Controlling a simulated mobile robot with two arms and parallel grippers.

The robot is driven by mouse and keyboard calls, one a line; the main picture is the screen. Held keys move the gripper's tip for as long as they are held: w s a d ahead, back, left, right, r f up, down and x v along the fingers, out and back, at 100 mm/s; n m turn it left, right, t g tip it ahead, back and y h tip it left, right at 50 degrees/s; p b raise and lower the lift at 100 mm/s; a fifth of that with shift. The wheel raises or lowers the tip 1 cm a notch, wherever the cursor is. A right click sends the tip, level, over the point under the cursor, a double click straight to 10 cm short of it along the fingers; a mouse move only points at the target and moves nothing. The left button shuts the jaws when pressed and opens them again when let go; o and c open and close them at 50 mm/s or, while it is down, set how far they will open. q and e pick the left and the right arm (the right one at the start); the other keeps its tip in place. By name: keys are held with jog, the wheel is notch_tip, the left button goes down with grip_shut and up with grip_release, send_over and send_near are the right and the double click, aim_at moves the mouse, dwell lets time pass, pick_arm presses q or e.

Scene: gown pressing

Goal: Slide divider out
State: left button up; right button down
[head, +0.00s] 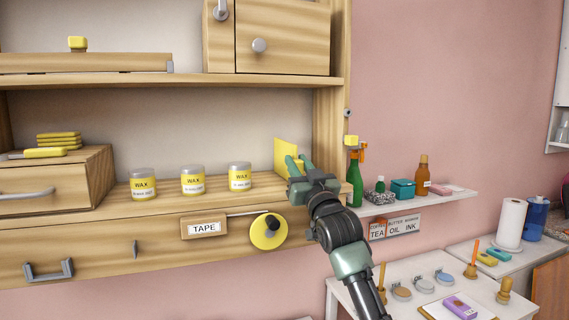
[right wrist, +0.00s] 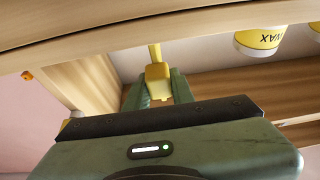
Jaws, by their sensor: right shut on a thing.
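The yellow divider (head: 284,154) stands upright at the right end of the shelf, near the wooden side post. My right gripper (head: 297,167) is at its front edge, with the arm coming up from the lower right. In the right wrist view the green fingers (right wrist: 158,90) are shut on a yellow block at the end of the divider (right wrist: 155,52). The fingers hide part of the divider in the head view. I cannot tell how its lower edge meets the shelf. My left gripper is not in view.
Several wax jars stand left of the divider, the nearest (head: 240,176) also showing in the right wrist view (right wrist: 262,40). A tape label (head: 204,228) and yellow disc (head: 262,235) are on the front below. A side shelf (head: 415,201) with bottles lies right.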

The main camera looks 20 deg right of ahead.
jog(key=d, duration=0.5)
jog(key=shift+d, duration=0.15)
jog(key=c, duration=1.2)
grip_release()
